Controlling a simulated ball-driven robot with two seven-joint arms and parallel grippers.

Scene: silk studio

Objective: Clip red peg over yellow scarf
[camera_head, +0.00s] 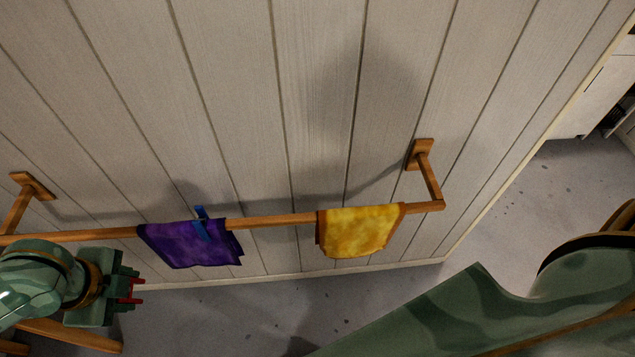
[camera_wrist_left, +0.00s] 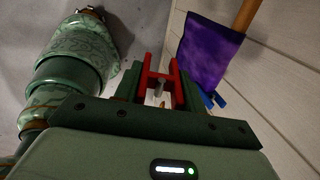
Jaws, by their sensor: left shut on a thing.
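The yellow scarf (camera_head: 358,232) hangs over the wooden rail near its right end in the head view. My left gripper (camera_head: 128,290) is at the lower left, below the rail and left of the purple scarf. It is shut on the red peg (camera_head: 134,291), which sticks out of the fingers to the right. The red peg (camera_wrist_left: 160,82) also shows between the fingers in the left wrist view. The peg is well apart from the yellow scarf. My right gripper is not in view.
The wooden rail (camera_head: 275,220) runs along the plank wall (camera_head: 300,90) on brackets. A purple scarf (camera_head: 190,245) hangs left of the yellow one, with a blue peg (camera_head: 201,224) over it. The rail between the scarves is bare.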

